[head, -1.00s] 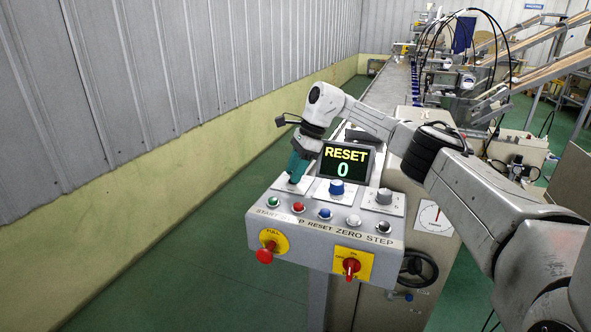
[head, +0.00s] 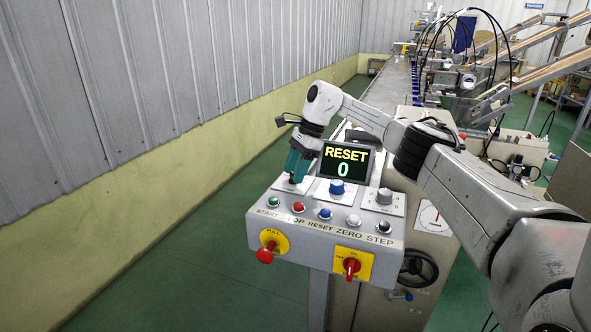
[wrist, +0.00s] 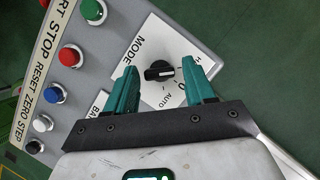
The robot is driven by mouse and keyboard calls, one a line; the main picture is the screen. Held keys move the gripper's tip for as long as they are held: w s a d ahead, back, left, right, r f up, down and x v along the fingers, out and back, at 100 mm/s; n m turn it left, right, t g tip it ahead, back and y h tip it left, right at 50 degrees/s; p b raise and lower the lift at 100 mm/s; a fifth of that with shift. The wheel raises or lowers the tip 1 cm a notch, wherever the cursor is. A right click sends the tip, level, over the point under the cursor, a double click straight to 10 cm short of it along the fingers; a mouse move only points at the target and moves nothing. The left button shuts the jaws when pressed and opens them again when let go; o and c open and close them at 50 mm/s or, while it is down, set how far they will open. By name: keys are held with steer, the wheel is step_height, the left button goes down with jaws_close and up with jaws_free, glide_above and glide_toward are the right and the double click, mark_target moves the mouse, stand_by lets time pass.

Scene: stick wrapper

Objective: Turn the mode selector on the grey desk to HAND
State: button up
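The mode selector is a black knob (wrist: 159,72) on a white plate marked MODE, with 0 and AUTO beside it and a partly cut-off label starting with H. A pale mark shows on the knob's left end in the wrist view, away from these position labels. My gripper (wrist: 167,78) is open, with a teal finger on either side of the knob and visible gaps to both. I cannot tell how far above the plate the fingertips are. In the head view, my gripper (head: 293,178) points down at the upper left of the grey desk (head: 300,231) and partly hides the selector.
A screen (head: 345,161) reading RESET 0 stands just right of my gripper. A blue knob (head: 337,187) and a grey knob (head: 384,196) sit farther right. Several push buttons line the front, including a green one (wrist: 92,11). A red knob (head: 265,254) is below.

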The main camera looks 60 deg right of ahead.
steer(key=shift+o, duration=0.6)
steer(key=v, duration=1)
steer(key=shift+r, duration=0.35)
